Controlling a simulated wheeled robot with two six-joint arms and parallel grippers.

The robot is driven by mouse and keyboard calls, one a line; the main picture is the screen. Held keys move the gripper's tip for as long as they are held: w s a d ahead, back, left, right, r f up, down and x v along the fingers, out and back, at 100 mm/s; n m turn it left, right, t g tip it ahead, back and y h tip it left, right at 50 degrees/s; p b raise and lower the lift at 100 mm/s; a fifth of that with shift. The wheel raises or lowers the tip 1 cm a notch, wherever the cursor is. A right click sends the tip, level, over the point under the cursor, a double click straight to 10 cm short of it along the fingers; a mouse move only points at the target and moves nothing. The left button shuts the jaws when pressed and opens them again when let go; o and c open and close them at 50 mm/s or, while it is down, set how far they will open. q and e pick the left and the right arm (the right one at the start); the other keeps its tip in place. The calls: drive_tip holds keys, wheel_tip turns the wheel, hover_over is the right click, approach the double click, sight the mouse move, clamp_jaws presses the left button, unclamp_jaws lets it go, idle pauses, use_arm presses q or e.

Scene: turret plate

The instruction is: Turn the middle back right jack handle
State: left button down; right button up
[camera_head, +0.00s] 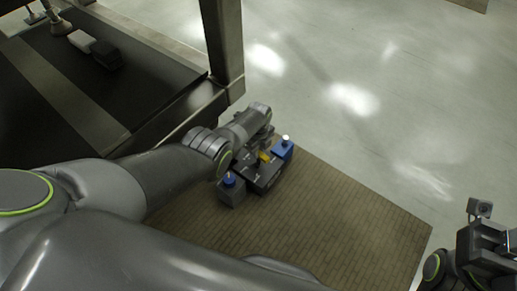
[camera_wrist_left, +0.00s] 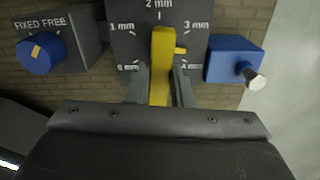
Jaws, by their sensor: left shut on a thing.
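The grey jack unit (camera_head: 259,175) sits on the brown floor panel below my left arm. Its yellow handle (camera_wrist_left: 162,62) stands upright in front of a dark dial plate (camera_wrist_left: 124,32) with mm marks, pointing near "2 mm". My left gripper (camera_wrist_left: 160,90) is shut on the yellow handle, with one finger on each side. In the head view a bit of yellow (camera_head: 265,156) shows beside my left gripper (camera_head: 262,150). My right gripper (camera_head: 490,240) is at the right edge, away from the jack; its fingers are not clear.
A blue knob (camera_wrist_left: 40,53) marked "FIXED FREE" is left of the dial. A blue block (camera_wrist_left: 233,58) with a hex-headed rod is to its right. A dark metal frame (camera_head: 225,45) stands behind the jack. The brown panel (camera_head: 350,220) is clear to the right.

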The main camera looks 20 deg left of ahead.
use_arm(q)
drive_tip(key=m, duration=0.4)
drive_tip(key=shift+s+d+m, duration=0.1)
drive_tip(key=shift+m, duration=0.2)
idle(0.4)
drive_tip(key=c, duration=1.3)
unclamp_jaws()
